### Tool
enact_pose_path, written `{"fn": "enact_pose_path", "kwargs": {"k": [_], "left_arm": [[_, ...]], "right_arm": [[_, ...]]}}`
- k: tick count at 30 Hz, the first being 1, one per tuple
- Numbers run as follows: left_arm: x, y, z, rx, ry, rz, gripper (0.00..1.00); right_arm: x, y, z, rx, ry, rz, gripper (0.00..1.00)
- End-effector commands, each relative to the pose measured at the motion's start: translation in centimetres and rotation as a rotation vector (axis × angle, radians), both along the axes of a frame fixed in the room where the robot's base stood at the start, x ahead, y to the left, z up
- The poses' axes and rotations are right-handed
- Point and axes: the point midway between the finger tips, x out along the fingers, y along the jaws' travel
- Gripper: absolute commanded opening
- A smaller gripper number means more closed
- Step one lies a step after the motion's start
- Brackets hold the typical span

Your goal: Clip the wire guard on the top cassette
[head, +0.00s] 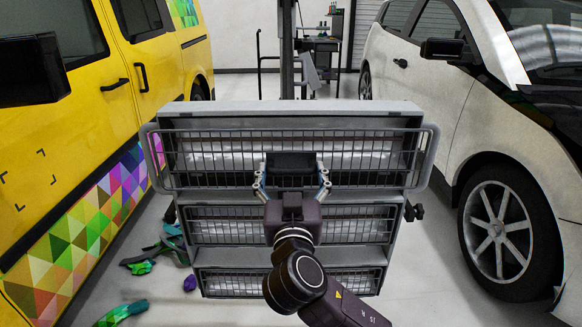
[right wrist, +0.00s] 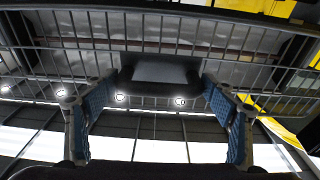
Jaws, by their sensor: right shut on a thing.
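The top cassette (head: 390,108) is a grey lamp housing with a long pale tube behind a dark wire guard (head: 215,165). The guard lies across the cassette's front; whether its edges are seated cannot be told. My right gripper (head: 291,182) is in front of the guard's middle, its fingers spread wide and shut on a black block at the guard (head: 291,162). In the right wrist view, the blue finger pads (right wrist: 160,100) stand on either side of this block (right wrist: 160,72), with guard wires (right wrist: 240,75) running past it. My left gripper is not in view.
Two lower cassettes with wire guards (head: 350,225) (head: 345,281) hang below. A yellow van (head: 100,120) stands left and a white car (head: 430,115) right. Coloured vinyl scraps (head: 150,258) lie on the floor at left. A workbench (head: 318,45) stands at the back.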

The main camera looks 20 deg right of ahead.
Motion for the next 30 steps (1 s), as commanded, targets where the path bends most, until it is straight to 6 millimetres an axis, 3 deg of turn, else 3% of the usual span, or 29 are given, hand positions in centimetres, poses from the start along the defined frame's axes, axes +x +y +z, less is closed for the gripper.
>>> {"fn": "enact_pose_path", "kwargs": {"k": [15,30], "left_arm": [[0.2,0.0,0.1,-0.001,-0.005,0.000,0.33],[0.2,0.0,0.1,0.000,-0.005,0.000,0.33]], "right_arm": [[5.1,-1.5,0.1,-0.002,-0.002,0.000,0.47],[5.9,-1.8,0.1,0.000,-0.001,0.000,0.47]]}}
